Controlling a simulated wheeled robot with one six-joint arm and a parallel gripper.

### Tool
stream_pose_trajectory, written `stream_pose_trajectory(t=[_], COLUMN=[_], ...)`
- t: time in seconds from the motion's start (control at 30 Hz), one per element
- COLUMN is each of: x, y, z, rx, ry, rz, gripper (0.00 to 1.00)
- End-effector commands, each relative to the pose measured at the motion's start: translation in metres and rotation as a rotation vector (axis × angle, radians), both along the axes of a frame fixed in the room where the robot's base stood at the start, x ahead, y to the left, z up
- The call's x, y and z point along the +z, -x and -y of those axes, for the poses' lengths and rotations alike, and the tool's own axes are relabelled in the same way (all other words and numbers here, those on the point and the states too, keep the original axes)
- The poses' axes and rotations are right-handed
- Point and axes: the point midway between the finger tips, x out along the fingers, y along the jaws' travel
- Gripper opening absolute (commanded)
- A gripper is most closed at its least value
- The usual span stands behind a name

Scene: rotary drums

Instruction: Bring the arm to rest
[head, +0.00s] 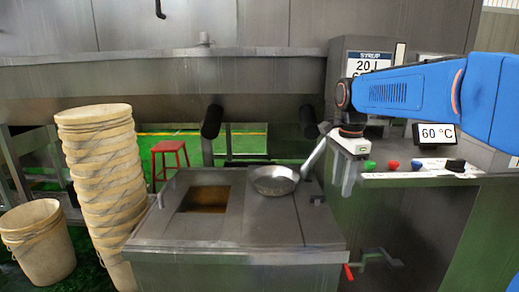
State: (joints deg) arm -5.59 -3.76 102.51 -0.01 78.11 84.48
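My blue arm (410,92) reaches in from the right edge. Its dark wrist joint points down to my gripper (345,186), whose pale fingers hang in front of the grey machine on the right. The fingers look close to each other, and the gap between them is too small to read. A metal ladle (274,180) with a round bowl lies on top of the steel vat, and its handle slants up to the right, ending close to my gripper's left side. I cannot tell whether the handle touches the gripper.
The steel vat (240,232) has a square opening with brown liquid. A syrup panel (370,62), a 60 °C display (437,133) and coloured buttons sit on the right machine. Stacked buckets (104,170), a lone bucket (38,240) and a red stool (170,150) stand left.

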Motion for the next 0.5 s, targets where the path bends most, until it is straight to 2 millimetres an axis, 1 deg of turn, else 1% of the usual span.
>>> stream_pose_trajectory(t=[0.03, 0.17, 0.37, 0.5], x=[0.001, -0.001, -0.011, -0.022], y=[0.008, 0.032, 0.086, 0.124], z=[0.002, 0.008, 0.019, 0.027], rx=[0.027, 0.129, 0.359, 0.528], ry=[0.001, 0.007, 0.032, 0.061], rz=[0.01, 0.037, 0.099, 0.144], gripper=[0.38, 0.38, 0.38, 0.38])
